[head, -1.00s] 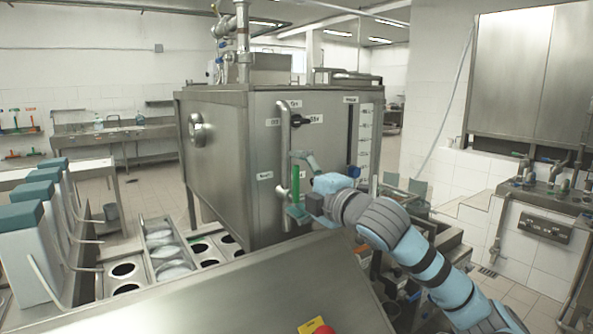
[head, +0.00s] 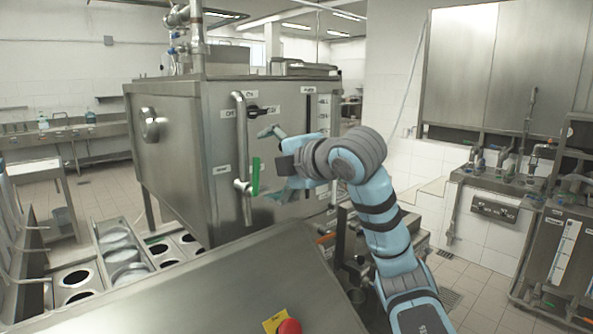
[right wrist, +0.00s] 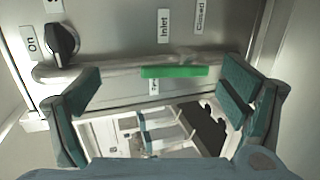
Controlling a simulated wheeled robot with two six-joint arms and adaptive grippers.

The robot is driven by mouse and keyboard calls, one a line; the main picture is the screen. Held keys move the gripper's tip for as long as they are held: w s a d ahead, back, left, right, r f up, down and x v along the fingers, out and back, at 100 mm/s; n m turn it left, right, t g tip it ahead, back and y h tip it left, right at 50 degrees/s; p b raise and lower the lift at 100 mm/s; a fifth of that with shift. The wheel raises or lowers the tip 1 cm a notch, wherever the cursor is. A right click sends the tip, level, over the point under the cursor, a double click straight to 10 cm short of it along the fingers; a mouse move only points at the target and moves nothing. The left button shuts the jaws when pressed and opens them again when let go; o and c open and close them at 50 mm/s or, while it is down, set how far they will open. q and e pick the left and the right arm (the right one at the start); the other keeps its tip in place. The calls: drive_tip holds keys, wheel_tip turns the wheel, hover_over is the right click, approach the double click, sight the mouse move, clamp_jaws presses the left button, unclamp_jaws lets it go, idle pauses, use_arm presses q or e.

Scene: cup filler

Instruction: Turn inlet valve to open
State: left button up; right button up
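The inlet valve's green handle (head: 256,176) stands upright beside the vertical pipe on the front of the steel tank. It also shows in the right wrist view (right wrist: 175,71), lying along the pipe, near the "Inlet" (right wrist: 164,26) and "Closed" (right wrist: 201,16) labels. My right gripper (head: 268,164) is open and empty, just to the right of the handle in the head view. In the right wrist view its spread fingers (right wrist: 162,88) lie either side of the handle, and I see no grip on it. Contact cannot be told. My left gripper is not in view.
A black knob (head: 253,111) with On and Off labels sits above the handle, close to the pipe (head: 241,125). A sloped steel panel with a red button (head: 289,327) is in front. Round-holed filling trays (head: 82,277) are at lower left.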

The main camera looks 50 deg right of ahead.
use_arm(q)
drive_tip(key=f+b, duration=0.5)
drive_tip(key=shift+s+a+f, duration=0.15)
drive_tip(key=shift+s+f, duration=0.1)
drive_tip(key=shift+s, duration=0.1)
use_arm(e)
drive_tip(key=s+a, duration=0.2)
drive_tip(key=s, duration=1.2)
drive_tip(key=shift+s+a+f, duration=0.2)
drive_tip(key=shift+s, duration=0.15)
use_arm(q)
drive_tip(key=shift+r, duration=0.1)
use_arm(e)
drive_tip(key=shift+w, duration=0.1)
